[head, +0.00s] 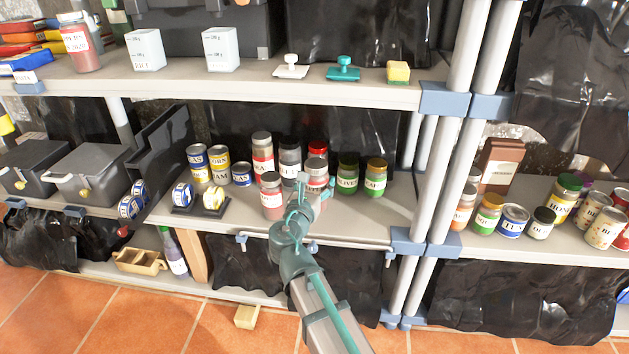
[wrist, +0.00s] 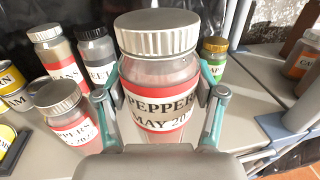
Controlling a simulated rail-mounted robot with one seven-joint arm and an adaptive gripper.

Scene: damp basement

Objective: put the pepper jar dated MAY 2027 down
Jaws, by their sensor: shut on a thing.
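The pepper jar (wrist: 160,98) has a ribbed silver lid and a white label with red bands reading PEPPER MAY 20, the last digits cut off by the curve. My gripper (wrist: 160,108) is shut on it, one finger on each side, and the jar stands upright. In the head view my gripper (head: 306,193) is at the front of the middle shelf, partly hiding the jar (head: 318,171). I cannot tell whether its base touches the shelf. A similar jar (wrist: 68,112), its label ending in PERS, stands close on the left, also in the head view (head: 271,196).
More jars stand behind: a BEANS-like red-banded jar (wrist: 57,58), a dark one (wrist: 97,52) and green-labelled ones (head: 347,176). Cans (head: 219,166) stand left. The middle shelf (head: 397,217) is bare at right, up to white posts (head: 440,150).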

